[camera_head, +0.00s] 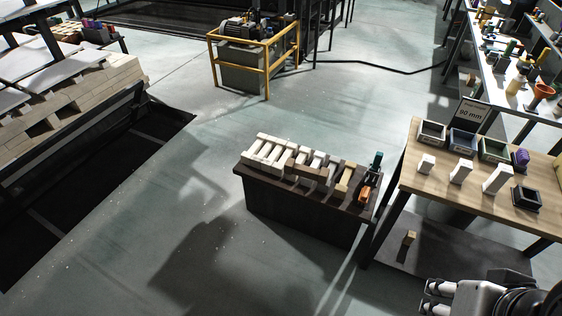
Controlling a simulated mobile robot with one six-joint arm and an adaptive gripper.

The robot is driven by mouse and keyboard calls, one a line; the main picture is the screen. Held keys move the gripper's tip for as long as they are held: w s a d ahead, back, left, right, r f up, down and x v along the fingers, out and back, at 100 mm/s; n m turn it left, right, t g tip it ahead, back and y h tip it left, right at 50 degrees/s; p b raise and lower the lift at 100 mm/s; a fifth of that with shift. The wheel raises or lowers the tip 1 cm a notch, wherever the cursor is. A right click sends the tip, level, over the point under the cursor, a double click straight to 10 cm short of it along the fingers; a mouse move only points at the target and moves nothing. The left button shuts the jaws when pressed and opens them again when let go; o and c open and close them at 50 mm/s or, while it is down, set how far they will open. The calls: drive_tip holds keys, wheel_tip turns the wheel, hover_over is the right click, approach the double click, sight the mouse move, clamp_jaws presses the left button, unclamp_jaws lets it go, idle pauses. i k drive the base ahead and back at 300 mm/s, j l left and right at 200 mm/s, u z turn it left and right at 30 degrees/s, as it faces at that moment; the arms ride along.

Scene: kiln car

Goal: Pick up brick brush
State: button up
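A low dark table (300,214) in the middle holds rows of pale bricks (268,150). At its right end are a small orange item (365,193) and a teal upright item (376,160). A tan block-like piece (347,178) lies to the left of the orange item. I cannot tell for certain which of these small things is the brick brush; bristles are too small to make out. My gripper (434,297) is at the bottom right, its two pale fingertips apart with nothing seen between them. It is well away from the dark table.
A wooden workbench (455,200) with bins, white blocks and a sign (472,112) stands at the right. A small tan block (409,237) is beneath it. A yellow guard rail (267,52) is behind; a dark pit and stacked kiln-car bricks (75,90) are left. Left-centre floor is clear.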

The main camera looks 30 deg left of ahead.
sight(365, 192)
drive_tip(key=i+j, duration=0.2)
drive_tip(key=i, duration=0.2)
drive_tip(key=i+j, duration=0.15)
drive_tip(key=i, duration=0.25)
drive_tip(key=i+j, duration=0.2)
drive_tip(key=i, duration=0.2)
drive_tip(key=i+j, duration=0.15)
drive_tip(key=i, duration=0.25)
